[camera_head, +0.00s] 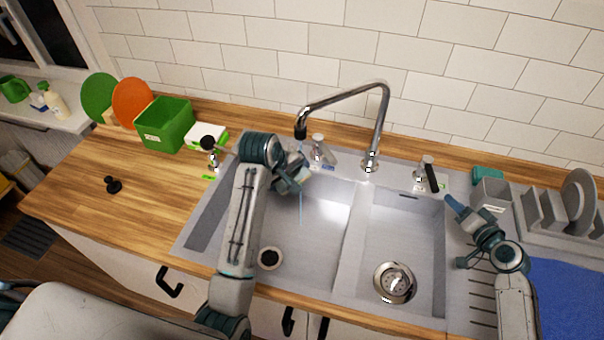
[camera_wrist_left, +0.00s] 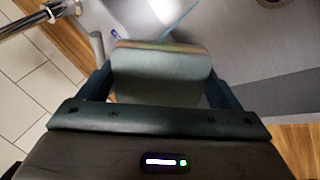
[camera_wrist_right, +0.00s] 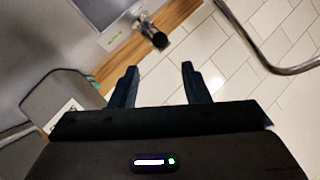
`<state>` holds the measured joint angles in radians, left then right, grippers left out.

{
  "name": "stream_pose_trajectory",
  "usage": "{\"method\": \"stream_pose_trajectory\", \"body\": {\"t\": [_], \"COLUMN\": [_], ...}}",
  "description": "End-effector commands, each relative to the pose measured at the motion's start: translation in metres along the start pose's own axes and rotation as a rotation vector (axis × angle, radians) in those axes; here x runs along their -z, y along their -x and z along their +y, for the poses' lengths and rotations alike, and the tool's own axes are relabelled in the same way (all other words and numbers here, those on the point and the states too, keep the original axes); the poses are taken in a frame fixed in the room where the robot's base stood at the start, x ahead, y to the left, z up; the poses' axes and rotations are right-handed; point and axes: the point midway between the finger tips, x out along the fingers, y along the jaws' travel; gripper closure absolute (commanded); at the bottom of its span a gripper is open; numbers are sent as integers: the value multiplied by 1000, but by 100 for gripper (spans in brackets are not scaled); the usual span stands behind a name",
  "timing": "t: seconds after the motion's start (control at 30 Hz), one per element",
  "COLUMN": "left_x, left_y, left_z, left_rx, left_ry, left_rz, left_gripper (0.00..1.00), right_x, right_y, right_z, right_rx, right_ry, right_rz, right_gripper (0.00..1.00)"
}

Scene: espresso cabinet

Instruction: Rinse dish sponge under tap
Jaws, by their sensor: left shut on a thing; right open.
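My left gripper (camera_head: 291,176) is shut on the dish sponge (camera_head: 302,174) above the left sink basin (camera_head: 325,208), just under the spout of the chrome tap (camera_head: 372,130). In the left wrist view the sponge (camera_wrist_left: 160,76) is a greenish-grey block with a lighter edge, between both fingers. A thin bluish streak of water runs down beside the sponge. Whether it touches the sponge is unclear. My right gripper (camera_head: 452,205) is open and empty near the black-handled lever (camera_head: 432,178) right of the tap. In the right wrist view the lever (camera_wrist_right: 154,36) lies beyond the parted fingertips (camera_wrist_right: 159,82), apart from them.
A green bin (camera_head: 164,126) and upright green and orange plates stand on the wooden counter at left. A grey container (camera_head: 491,192) and a dish rack (camera_head: 548,212) with a plate stand near my right gripper. The right basin (camera_head: 402,235) is empty.

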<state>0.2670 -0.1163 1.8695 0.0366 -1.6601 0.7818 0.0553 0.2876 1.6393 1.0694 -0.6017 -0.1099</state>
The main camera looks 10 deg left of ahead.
Motion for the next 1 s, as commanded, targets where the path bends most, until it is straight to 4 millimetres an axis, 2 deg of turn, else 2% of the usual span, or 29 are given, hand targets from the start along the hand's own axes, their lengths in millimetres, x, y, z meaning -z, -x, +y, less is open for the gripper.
{"method": "stream_pose_trajectory", "body": {"t": [0.13, 0.33, 0.63, 1.0], "left_x": [0, 0, 0, 0], "left_y": [0, 0, 0, 0], "left_z": [0, 0, 0, 0], "left_rx": [0, 0, 0, 0], "left_ry": [0, 0, 0, 0], "left_rz": [0, 0, 0, 0], "left_gripper": [33, 33, 33, 33], "right_x": [0, 0, -1, 8], "right_y": [0, 0, 1, 12], "right_z": [0, 0, 5, 36], "right_rx": [0, 0, 36, 167], "right_ry": [0, 0, -75, -446], "right_rz": [0, 0, 5, 77], "right_gripper": [60, 99, 100, 100]}}
